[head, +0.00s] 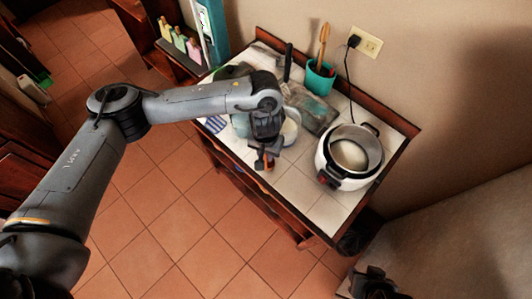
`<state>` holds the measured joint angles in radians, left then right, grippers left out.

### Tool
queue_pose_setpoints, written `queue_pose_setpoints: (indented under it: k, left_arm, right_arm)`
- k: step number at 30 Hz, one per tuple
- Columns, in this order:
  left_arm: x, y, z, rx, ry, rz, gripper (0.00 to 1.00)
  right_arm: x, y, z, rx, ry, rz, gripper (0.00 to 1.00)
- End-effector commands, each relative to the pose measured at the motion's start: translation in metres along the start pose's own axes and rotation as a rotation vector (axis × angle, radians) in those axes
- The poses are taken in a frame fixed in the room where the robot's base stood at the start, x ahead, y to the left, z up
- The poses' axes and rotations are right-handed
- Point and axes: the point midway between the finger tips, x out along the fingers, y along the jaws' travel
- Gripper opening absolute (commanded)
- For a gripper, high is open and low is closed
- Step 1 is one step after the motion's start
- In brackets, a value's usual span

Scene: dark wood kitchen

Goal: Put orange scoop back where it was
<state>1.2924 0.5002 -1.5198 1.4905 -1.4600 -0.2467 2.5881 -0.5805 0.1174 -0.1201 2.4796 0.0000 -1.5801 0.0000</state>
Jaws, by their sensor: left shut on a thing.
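My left gripper (265,163) is above the front edge of the white-tiled counter (292,185), pointing down. It is shut on a small orange-red thing (268,166), likely the orange scoop; only a little of it shows between the fingers. A white round container (290,128) stands just behind and right of the gripper, partly hidden by my wrist. A white rice cooker (329,174) stands open at the right with pale contents. My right gripper (375,285) is at the bottom right, dark and cut off, its fingers unclear.
A teal cup (319,79) with wooden utensils stands at the back by the wall outlet (369,43). A grey-green block-like thing (313,108) lies mid-counter. A blue-striped cloth (215,124) is at the left edge. Tiles between the gripper and cooker are clear.

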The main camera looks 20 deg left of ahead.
Motion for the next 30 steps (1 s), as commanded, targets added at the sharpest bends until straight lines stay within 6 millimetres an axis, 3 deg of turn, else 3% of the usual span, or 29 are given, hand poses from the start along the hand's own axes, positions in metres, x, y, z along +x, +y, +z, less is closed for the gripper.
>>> queue_pose_setpoints:
  k: [12, 13, 18, 30]
  left_arm:
    - [0.0036, 0.0005, 0.0000, 0.000, 0.000, 0.001, 0.00]
    - [0.0041, 0.0005, 0.0000, 0.000, 0.000, 0.001, 0.24]
    - [0.0038, 0.0004, -0.0002, 0.001, 0.001, 0.001, 0.48]
    - [-0.0039, 0.0002, -0.0010, 0.001, 0.003, 0.000, 0.48]
  right_arm:
    - [-0.0008, 0.0000, -0.0001, 0.000, 0.000, 0.000, 0.43]
    - [-0.0008, 0.0000, -0.0001, 0.000, 0.000, 0.000, 0.43]
    - [-0.0005, 0.0002, 0.0000, -0.001, 0.000, 0.001, 0.43]
    - [-0.0014, 0.0012, -0.0001, -0.005, -0.001, 0.004, 0.43]
